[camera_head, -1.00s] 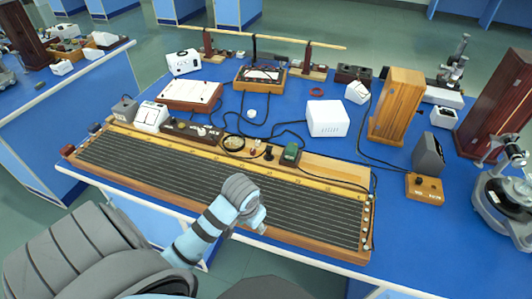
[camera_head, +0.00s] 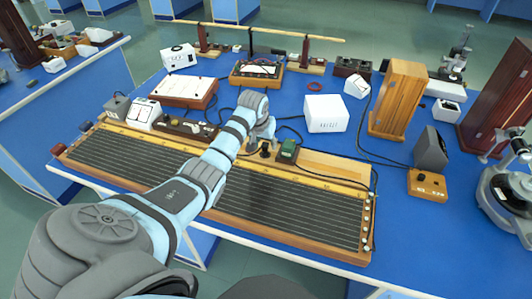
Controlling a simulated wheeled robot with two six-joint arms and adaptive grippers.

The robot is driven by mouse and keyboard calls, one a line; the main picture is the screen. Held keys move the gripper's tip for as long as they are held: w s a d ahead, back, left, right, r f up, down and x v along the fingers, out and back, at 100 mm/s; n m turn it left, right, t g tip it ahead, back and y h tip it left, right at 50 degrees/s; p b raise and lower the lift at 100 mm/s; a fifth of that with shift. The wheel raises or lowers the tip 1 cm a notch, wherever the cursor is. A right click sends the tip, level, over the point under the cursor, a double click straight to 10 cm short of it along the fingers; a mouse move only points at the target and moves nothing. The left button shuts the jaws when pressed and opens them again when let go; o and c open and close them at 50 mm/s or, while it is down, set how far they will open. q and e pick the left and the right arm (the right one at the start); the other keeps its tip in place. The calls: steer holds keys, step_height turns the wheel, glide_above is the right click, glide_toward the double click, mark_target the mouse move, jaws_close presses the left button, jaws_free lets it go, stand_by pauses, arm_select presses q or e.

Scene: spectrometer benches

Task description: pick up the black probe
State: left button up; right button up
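The black probe (camera_head: 265,151) stands small and dark at the back edge of the long wooden wire board (camera_head: 300,215), left of a green block (camera_head: 288,151). My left arm reaches across the board from the lower left. My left gripper (camera_head: 265,133) is just behind and above the probe and looks close to it. The gripper is small and partly hidden by its own wrist, so I cannot tell if its fingers are open or touch the probe. My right gripper is not in view.
A white box (camera_head: 326,113) stands right of the gripper, with black cables on the blue table (camera_head: 393,230) around it. A wooden cabinet (camera_head: 397,98), a grey speaker-like box (camera_head: 430,149) and a microscope stand (camera_head: 508,200) are farther right. A white-topped box (camera_head: 185,90) is at the left.

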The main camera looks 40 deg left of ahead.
arm_select(q)
steer(key=shift+b+x, duration=0.35)
steer(key=shift+x, duration=0.9)
steer(key=shift+s+r, duration=0.1)
steer(key=shift+s, duration=0.1)
jaws_close()
